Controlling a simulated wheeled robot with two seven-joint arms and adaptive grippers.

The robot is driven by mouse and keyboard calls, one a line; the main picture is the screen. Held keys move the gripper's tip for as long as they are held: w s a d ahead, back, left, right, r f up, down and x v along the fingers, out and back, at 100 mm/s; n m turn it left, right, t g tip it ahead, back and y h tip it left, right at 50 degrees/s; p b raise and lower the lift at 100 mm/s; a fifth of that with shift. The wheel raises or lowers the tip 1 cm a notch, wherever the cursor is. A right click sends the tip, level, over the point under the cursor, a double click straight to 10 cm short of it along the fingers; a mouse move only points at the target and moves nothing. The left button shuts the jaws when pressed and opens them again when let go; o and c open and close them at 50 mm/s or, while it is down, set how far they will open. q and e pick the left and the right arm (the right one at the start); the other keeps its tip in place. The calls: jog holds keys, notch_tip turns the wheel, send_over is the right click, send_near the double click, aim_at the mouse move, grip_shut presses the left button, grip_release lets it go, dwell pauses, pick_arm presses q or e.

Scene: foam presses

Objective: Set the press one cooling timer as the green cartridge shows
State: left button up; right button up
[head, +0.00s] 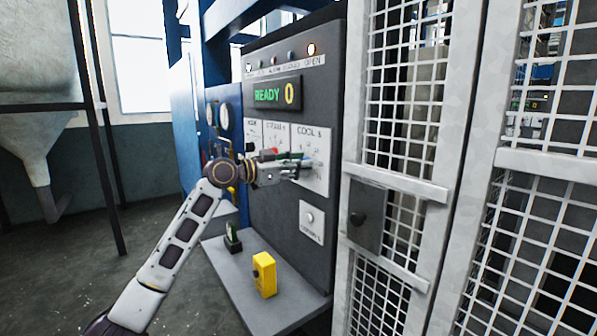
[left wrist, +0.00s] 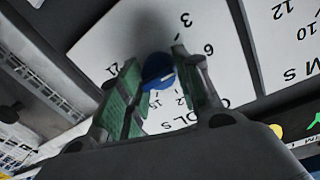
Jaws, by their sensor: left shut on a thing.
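The cooling timer is a white plate (head: 316,181) marked COOL S on the dark press panel. Its blue knob (left wrist: 160,72) shows between the fingers in the left wrist view. Numbers 6 and 15 can be read around it, but its exact setting I cannot tell. My left gripper (head: 304,163) is shut on the knob; it also shows in the left wrist view (left wrist: 153,62). A small dark green block (head: 233,238), perhaps the green cartridge, stands on the grey shelf; no marking on it is readable. My right gripper is not in view.
The display (head: 277,94) reads READY 0, and the lamp (head: 311,49) over OPEN glows. A white button plate (head: 311,221) is below the timer. A yellow block (head: 264,275) stands on the shelf (head: 285,307). A mesh gate (head: 455,200) is close on the right.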

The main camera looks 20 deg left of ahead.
pick_arm(q)
jog(key=shift+m+b, duration=0.45)
jog(key=shift+m, duration=0.55)
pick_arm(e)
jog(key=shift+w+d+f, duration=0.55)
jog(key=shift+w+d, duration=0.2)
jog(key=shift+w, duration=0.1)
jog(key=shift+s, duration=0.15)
pick_arm(q)
jog(key=shift+r, duration=0.1)
jog(key=o, duration=1)
jog(key=shift+v, duration=6.05)
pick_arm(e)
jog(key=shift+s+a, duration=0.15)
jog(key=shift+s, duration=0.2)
